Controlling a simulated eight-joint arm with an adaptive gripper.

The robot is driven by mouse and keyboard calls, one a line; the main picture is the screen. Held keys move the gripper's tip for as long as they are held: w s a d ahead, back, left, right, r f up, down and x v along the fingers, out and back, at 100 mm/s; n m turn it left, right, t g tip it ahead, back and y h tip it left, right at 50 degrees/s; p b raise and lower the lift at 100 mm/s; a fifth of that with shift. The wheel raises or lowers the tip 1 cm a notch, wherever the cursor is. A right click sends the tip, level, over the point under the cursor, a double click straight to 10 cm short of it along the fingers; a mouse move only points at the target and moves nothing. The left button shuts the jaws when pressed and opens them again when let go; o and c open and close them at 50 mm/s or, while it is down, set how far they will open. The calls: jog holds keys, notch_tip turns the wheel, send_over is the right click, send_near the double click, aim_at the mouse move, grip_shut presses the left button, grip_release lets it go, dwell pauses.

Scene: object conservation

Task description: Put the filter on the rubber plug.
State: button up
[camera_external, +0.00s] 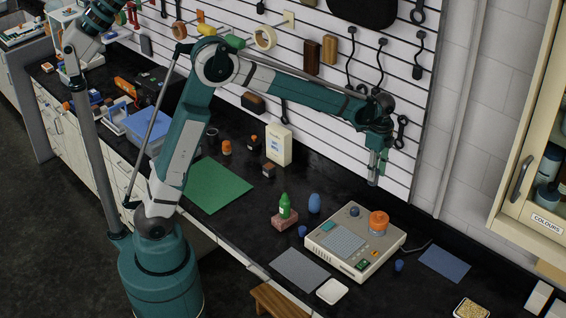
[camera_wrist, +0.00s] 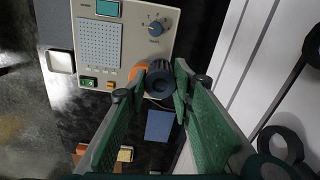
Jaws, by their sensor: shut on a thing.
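My gripper (camera_external: 377,160) is raised above the back right of the bench, pointing down, clear of the surface. In the wrist view its green fingers (camera_wrist: 158,93) are shut on a dark blue-grey, round, ribbed piece, which appears to be the filter (camera_wrist: 160,80). The fingers hide part of it. Small blue pieces stand on the bench at the left (camera_external: 302,231) and right (camera_external: 398,265) of a beige device. I cannot tell for sure which thing is the rubber plug.
The beige device (camera_external: 335,254) carries a knob (camera_external: 354,211) and an orange-topped item (camera_external: 379,219). A green bottle (camera_external: 284,205) in a pinkish block and a blue rounded object (camera_external: 314,203) stand behind it. A blue mat (camera_external: 444,264) lies right; a slatted wall stands behind.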

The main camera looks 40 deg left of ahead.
jog(key=s+a, duration=0.2)
jog(key=a, duration=1)
jog(key=p, duration=0.2)
send_over(315, 196)
notch_tip(315, 196, down, 4)
jog(key=shift+f, duration=0.95)
jog(key=shift+f, duration=2.9)
jog(key=shift+f, duration=2.1)
jog(key=shift+f, duration=0.15)
